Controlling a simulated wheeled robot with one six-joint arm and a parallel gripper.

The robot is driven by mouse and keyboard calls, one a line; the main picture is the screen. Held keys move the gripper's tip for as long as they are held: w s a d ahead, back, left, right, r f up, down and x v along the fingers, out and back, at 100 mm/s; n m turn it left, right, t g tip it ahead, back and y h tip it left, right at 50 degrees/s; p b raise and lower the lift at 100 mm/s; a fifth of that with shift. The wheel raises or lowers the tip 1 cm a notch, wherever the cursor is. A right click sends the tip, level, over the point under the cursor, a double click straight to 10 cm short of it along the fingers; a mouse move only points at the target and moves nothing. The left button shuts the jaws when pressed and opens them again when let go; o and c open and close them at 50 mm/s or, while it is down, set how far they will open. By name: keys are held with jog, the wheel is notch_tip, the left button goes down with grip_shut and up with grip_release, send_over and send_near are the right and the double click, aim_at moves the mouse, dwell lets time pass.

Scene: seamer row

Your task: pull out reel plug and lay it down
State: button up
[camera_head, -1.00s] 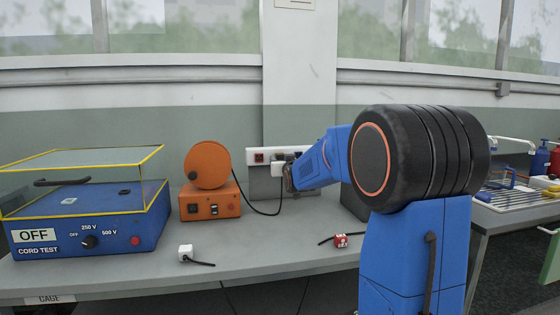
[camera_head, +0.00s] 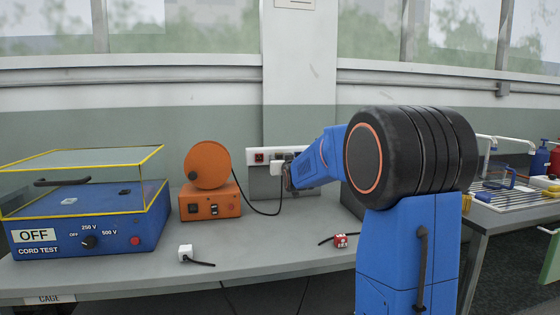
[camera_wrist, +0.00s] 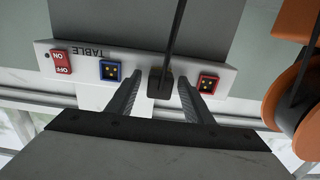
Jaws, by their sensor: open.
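The reel plug (camera_head: 278,167) is in the wall socket strip (camera_head: 252,158), with a black cord (camera_head: 262,211) running to the orange reel (camera_head: 207,165). In the head view my gripper (camera_head: 288,176) is at the strip, partly hidden by my arm.
A blue cord test box (camera_head: 85,220) with a raised clear cover stands at the left. A white plug (camera_head: 186,252) and a red plug (camera_head: 341,241) lie on the bench (camera_head: 262,262). The bench between them is clear. Blue and red sockets flank the plug in the wrist view.

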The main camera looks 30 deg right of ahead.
grip_shut()
jog(key=shift+s, duration=0.15)
jog(key=shift+v, duration=2.8)
jog(key=shift+s+a, duration=0.1)
